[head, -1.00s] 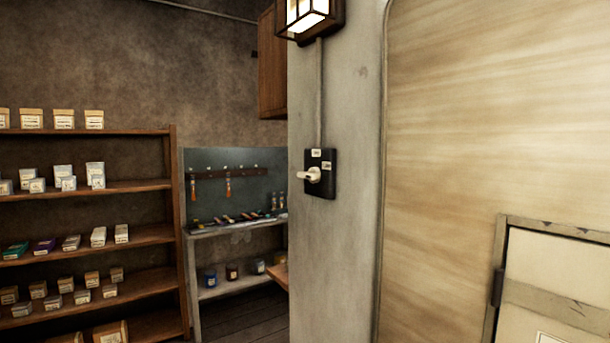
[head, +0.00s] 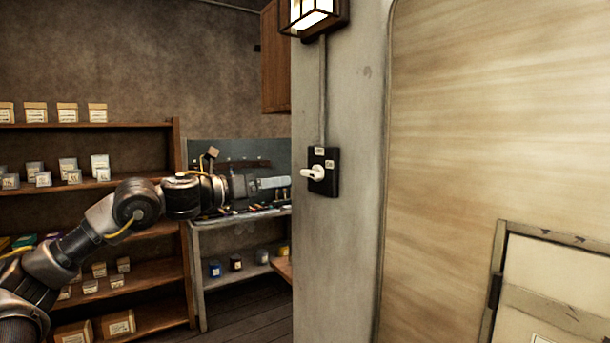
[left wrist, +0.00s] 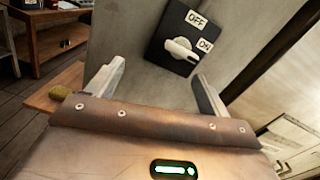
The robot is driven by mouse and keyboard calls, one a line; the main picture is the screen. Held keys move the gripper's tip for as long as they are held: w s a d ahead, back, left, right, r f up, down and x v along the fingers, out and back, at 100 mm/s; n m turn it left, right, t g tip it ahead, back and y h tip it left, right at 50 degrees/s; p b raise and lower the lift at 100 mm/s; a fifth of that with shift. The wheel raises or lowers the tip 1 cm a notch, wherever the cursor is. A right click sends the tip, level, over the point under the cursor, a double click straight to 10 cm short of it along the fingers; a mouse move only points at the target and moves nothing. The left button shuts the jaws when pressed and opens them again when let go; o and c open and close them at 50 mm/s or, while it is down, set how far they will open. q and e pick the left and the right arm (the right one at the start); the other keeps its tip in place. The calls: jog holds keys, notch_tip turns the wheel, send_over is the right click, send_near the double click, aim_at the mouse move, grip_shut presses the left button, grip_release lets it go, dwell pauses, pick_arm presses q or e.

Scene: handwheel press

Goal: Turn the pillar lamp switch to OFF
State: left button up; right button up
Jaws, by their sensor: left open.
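The pillar lamp switch is a dark plate (head: 331,178) with a white knob (head: 313,173) on the grey pillar. In the left wrist view the plate (left wrist: 161,43) carries OFF and ON labels, and the knob (left wrist: 181,51) slants down to the right, one end just below the ON label. The pillar lamp (head: 311,15) above is lit. My left gripper (head: 275,185) is left of the switch, apart from it. In the left wrist view its open, empty fingers (left wrist: 157,73) are spread below the switch plate. My right gripper is not in view.
The pillar (head: 355,250) stands beside a large pale panel (head: 460,130) on the right. A wooden shelf (head: 150,125) with small boxes is at left. A grey bench (head: 240,220) with tools and jars is behind my left gripper. A conduit (head: 322,90) runs from switch to lamp.

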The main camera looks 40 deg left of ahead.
aim_at(307, 174)
pick_arm(q)
jog(key=s+d+r+m, duration=0.2)
jog(key=s+m, duration=0.1)
jog(key=s, duration=0.1)
jog(key=p+x, duration=0.8)
jog(key=x, duration=0.2)
jog(key=shift+w+d, duration=0.1)
jog(key=shift+d, duration=0.05)
jog(key=shift+w+d+f+p, duration=0.1)
jog(key=shift+w+d+p, duration=0.1)
jog(key=shift+w+p, duration=0.3)
jog(key=shift+c, duration=0.4)
jog(key=c, duration=0.9)
